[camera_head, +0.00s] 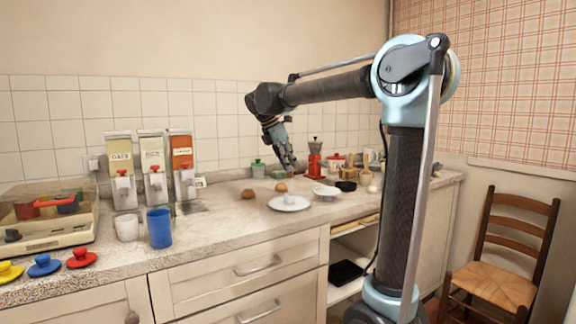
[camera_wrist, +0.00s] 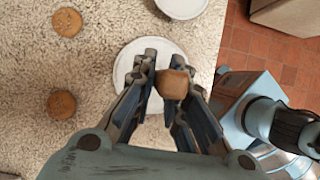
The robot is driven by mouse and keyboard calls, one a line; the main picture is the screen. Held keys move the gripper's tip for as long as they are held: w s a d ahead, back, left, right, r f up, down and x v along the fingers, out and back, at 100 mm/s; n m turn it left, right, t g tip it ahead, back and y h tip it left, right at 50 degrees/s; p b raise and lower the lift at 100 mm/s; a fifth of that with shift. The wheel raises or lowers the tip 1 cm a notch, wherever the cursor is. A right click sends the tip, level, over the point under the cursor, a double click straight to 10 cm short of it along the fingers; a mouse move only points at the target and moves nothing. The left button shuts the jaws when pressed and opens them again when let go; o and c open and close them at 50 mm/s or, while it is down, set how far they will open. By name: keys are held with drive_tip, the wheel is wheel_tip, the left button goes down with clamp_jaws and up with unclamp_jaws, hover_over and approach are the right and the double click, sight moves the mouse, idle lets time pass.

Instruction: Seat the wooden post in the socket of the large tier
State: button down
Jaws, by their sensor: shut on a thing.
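A brown wooden post (camera_wrist: 173,84) is between the fingers of my gripper (camera_wrist: 164,66) in the wrist view, seen nearly end-on. My gripper is shut on it. A round white plate-like piece, which looks like the large tier (camera_wrist: 124,66), lies beneath the fingers. In the head view, the white tier (camera_head: 274,204) is on the counter, with a small pale raised part at its middle. My gripper (camera_head: 286,158) hangs above and behind it there, clear of the counter. The post cannot be made out in the head view. The fingers hide the tier's middle in the wrist view.
Two round brown buns (camera_head: 248,193) lie behind and left of the tier. A white dish (camera_head: 327,192) stands to its right. A blue cup (camera_head: 159,228) and dispensers (camera_head: 154,178) stand left. A red grinder (camera_head: 314,160) stands at the back. The counter's front edge is near the tier.

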sight(288, 175)
drive_tip(key=shift+f, duration=2.85)
drive_tip(key=shift+s+f, duration=0.1)
drive_tip(key=shift+f, duration=1.65)
drive_tip(key=c, duration=1.5)
unclamp_jaws()
drive_tip(key=shift+c, duration=0.2)
drive_tip(key=shift+a+r, duration=0.1)
drive_tip(key=v, duration=1.1)
drive_tip(key=shift+r, duration=0.3)
drive_tip(key=shift+s+a, duration=0.1)
